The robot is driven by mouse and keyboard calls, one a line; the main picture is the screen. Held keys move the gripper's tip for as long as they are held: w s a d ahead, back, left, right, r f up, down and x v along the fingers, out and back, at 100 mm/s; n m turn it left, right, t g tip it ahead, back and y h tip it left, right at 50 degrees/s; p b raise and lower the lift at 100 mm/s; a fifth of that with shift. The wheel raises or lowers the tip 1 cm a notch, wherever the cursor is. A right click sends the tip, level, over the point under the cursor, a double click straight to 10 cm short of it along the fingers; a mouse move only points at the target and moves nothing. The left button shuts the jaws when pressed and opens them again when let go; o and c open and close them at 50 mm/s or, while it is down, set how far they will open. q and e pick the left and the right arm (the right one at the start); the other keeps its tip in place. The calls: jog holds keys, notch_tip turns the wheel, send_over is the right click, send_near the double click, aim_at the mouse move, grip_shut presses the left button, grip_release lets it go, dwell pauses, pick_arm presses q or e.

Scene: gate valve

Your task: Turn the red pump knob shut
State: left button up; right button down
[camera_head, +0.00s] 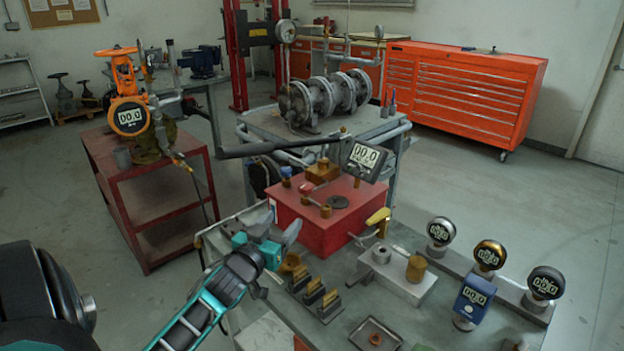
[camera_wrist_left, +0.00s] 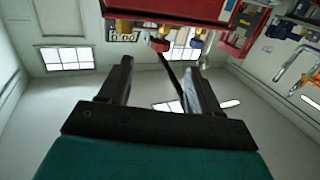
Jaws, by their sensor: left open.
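The red pump (camera_head: 305,222) is a box-shaped body on the workbench, with a long black lever (camera_head: 270,148) above it and a small gauge display (camera_head: 365,158) reading 00.0. In the left wrist view a small red knob (camera_wrist_left: 160,45) shows below the pump body (camera_wrist_left: 205,10), beyond the fingers. My left gripper (camera_head: 266,233) is open and empty, left of and in front of the pump. Its two fingers (camera_wrist_left: 158,70) stand apart with a gap before the knob. My right gripper is not in view.
A blue knob (camera_head: 286,172) and a yellow-handled lever (camera_head: 378,217) are on or beside the pump. Brass-and-black pieces (camera_head: 318,292), a metal block (camera_head: 396,272), a tray (camera_head: 358,336) and several gauges (camera_head: 489,254) occupy the bench. A red cart (camera_head: 140,195) stands left.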

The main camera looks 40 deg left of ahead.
aim_at(302, 192)
pick_arm(q)
jog(key=x, duration=0.8)
jog(key=r+x, duration=0.1)
jog(key=x, duration=0.3)
jog(key=shift+w+a+b, duration=0.25)
jog(key=shift+a+b, duration=0.1)
jog(key=shift+b, duration=0.05)
jog(key=shift+w+a, duration=0.25)
jog(key=shift+w, duration=0.45)
jog(key=shift+c, duration=0.5)
